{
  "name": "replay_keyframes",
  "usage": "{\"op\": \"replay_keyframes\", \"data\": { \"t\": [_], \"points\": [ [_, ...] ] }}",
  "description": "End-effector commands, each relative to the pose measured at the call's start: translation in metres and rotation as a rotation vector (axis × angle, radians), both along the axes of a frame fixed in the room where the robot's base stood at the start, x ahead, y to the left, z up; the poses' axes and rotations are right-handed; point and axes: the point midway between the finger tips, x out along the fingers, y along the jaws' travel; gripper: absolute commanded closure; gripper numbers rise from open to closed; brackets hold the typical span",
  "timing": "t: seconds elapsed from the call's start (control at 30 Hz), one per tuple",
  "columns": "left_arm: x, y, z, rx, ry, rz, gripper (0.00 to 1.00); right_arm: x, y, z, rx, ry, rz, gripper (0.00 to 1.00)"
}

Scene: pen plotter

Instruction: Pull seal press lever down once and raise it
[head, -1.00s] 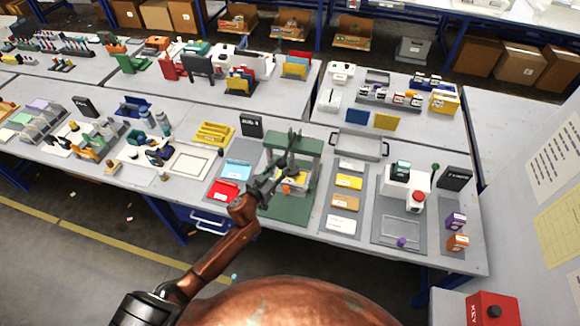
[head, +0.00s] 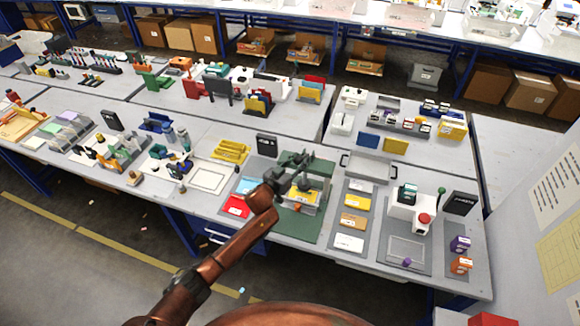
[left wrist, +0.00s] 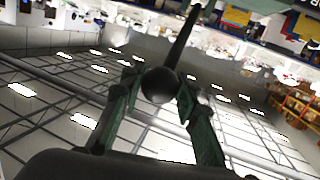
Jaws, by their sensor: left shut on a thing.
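The seal press (head: 318,168) is a green frame on a green base plate (head: 298,228) near the front edge of the table. A yellow piece (head: 303,196) lies under its frame. My left gripper (head: 297,166) is at the upper front left of the press and hides most of the lever in the head view. The left wrist view shows the lever as a dark rod (left wrist: 183,38) ending in a black ball knob (left wrist: 159,86). The fingers of my left gripper (left wrist: 162,76) are shut around the knob, one on each side. My right gripper is out of view.
Red and blue trays (head: 236,207) lie left of the press. A black sign (head: 266,145) stands behind the press.

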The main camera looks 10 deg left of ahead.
Motion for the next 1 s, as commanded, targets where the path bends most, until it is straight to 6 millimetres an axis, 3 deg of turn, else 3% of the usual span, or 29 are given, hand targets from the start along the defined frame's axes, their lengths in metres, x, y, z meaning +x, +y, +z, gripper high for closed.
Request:
{"op": "replay_keyframes", "data": {
  "t": [0.43, 0.47, 0.5, 0.73, 1.0],
  "points": [
    [0.0055, -0.0075, 0.0062, 0.000, -0.006, -0.009, 1.00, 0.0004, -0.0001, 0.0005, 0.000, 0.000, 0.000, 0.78],
    [0.0055, -0.0075, 0.0061, 0.000, -0.006, -0.009, 0.71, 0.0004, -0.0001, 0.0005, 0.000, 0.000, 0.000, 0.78],
    [0.0054, -0.0075, 0.0059, 0.000, -0.006, -0.009, 0.68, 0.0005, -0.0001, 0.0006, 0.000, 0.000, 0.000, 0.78],
    [0.0045, -0.0067, 0.0035, 0.000, -0.002, -0.008, 0.53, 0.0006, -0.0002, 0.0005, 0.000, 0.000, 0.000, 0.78],
    [0.0032, -0.0052, 0.0024, 0.000, 0.000, -0.006, 0.53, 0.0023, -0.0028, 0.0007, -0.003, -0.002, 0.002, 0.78]
  ]
}}
